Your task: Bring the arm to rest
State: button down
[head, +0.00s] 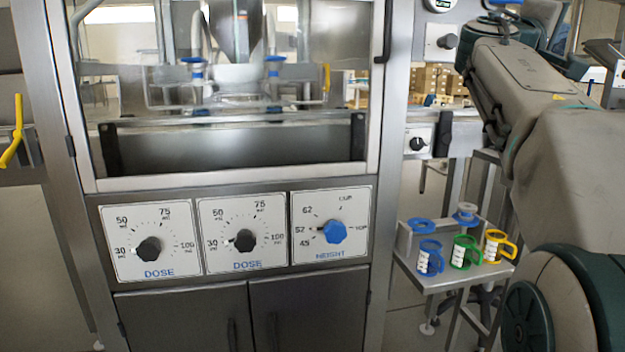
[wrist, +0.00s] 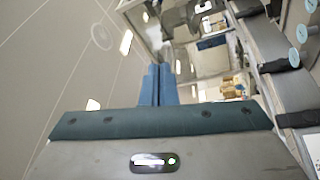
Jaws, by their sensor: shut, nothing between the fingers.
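My gripper shows in the wrist view, where its two blue fingers (wrist: 158,86) are together and empty, in front of a blurred background of ceiling and machine. In the head view my arm rises on the right side, bent, and my gripper is not clearly visible there. The fingers touch nothing that I can see.
A steel filling machine with a glazed door (head: 235,185) and a door handle (head: 386,30) stands ahead. Its panel has two black dose knobs (head: 149,248) and a blue height knob (head: 334,232). A small stand (head: 445,280) at right holds blue, green and yellow handled cups (head: 466,252).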

jog(key=s+a+f+g+y+p, duration=0.2)
jog(key=s+a+f+y+p, duration=0.3)
jog(key=p, duration=0.8)
jog(key=s+a+f+g+y+p, duration=0.1)
jog(key=s+a+f+y+p, duration=0.15)
jog(key=a+y+p, duration=0.85)
jog(key=s+a+f+m+g+y+p, duration=0.1)
jog(key=s+a+f+g+p, duration=0.1)
jog(key=s+a+p, duration=0.2)
jog(key=s+a+f+m+g+y+p, duration=0.1)
jog(key=s+a+p, duration=0.4)
jog(key=s+p, duration=0.6)
jog(key=f+g+p, duration=0.1)
jog(key=p, duration=0.1)
jog(key=shift+f+p, duration=0.15)
jog(key=shift+p, duration=0.2)
